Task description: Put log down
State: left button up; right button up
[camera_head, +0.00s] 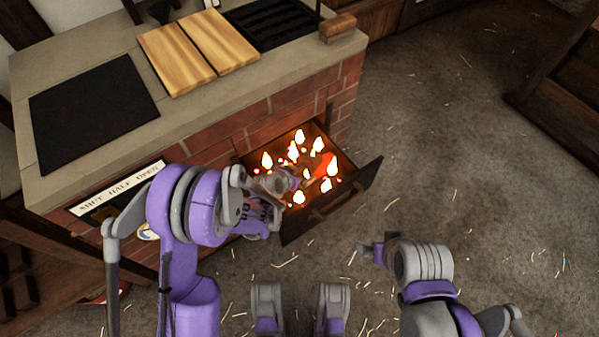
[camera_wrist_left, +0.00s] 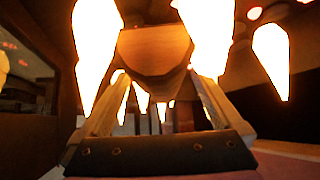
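The log (camera_wrist_left: 155,50) shows end-on in the left wrist view, as a brown many-sided block between the tips of my left fingers. My left gripper (camera_wrist_left: 157,88) appears shut on it, with a finger against each side. In the head view my left gripper (camera_head: 288,183) reaches into the open fire drawer (camera_head: 345,200) of the brick stove, among flames. I cannot tell whether the log rests on the drawer floor. A glowing red piece (camera_head: 325,167) lies just past the gripper. My right gripper (camera_head: 372,250) is outside the drawer, to its lower right; its fingers are unclear.
Several flames (camera_head: 299,197) stand in the drawer around my gripper. The stove top (camera_head: 110,150) carries a black plate (camera_head: 93,108), two wooden boards (camera_head: 197,50) and a dark grate (camera_head: 268,22). A lettered sign (camera_head: 118,188) is on the front. Straw-strewn floor on the right is open.

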pick_arm(q)
jog(key=shift+r, duration=0.1)
jog(key=s+a+r+n+g+y+p, duration=0.1)
jog(key=s+a+r, duration=0.4)
jog(key=s+r, duration=0.35)
jog(key=s+a+r+n+y+p, duration=0.1)
jog(key=s+a+r+n, duration=0.1)
jog(key=s+a+r, duration=0.45)
jog(key=s+a+r+n+g+y, duration=0.1)
jog(key=s+a+r, duration=0.1)
jog(key=s, duration=0.5)
jog(key=s+a+r+n+g+y, duration=0.1)
jog(key=s+a+r+n, duration=0.1)
jog(key=s, duration=0.5)
notch_tip(320, 180, up, 3)
jog(key=shift+s+a+f+y, duration=0.15)
jog(key=shift+s+a+y, duration=0.25)
jog(key=shift+a, duration=0.25)
